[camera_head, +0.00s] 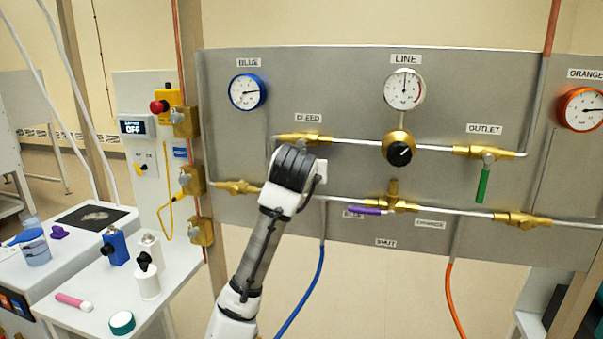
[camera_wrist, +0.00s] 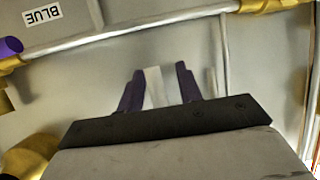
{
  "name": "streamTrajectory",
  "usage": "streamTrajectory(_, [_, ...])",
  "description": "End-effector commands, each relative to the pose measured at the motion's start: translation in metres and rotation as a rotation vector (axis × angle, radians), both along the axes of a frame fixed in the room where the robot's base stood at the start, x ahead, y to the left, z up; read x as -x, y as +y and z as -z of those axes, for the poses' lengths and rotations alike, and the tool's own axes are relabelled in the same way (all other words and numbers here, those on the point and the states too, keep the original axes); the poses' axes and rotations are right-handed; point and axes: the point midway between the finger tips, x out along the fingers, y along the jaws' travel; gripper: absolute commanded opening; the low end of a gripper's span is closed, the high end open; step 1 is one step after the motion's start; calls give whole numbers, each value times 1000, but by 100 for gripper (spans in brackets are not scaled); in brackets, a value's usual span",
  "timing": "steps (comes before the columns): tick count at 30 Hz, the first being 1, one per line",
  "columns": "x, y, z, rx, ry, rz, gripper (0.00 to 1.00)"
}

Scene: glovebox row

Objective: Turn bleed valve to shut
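The brass bleed valve (camera_head: 303,136) sits on the upper left pipe of the grey panel, under a label that appears to read BLEED. My gripper (camera_head: 318,172) is just below and in front of it and hides its handle in the head view. In the wrist view my gripper (camera_wrist: 160,85) has its two dark purple fingers apart, with a pale upright strip (camera_wrist: 154,88) between them. The strip may be the valve's handle. I cannot tell whether the fingers press on it.
The outlet valve (camera_head: 487,153) has a green handle hanging down. A purple handle (camera_head: 365,210) lies level on the lower pipe. A black knob (camera_head: 400,152) is under the line gauge (camera_head: 404,89). A bench (camera_head: 85,310) with small items stands left.

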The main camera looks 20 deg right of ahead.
Motion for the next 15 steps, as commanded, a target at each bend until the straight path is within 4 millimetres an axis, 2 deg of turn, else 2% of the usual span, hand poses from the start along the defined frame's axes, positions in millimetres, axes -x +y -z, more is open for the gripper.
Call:
streamTrajectory(8, [1,0,-1,2,-1,1,35])
streamTrajectory(11, [8,2,-4,3,-4,2,35])
streamTrajectory(15, [28,11,-11,4,-6,1,35])
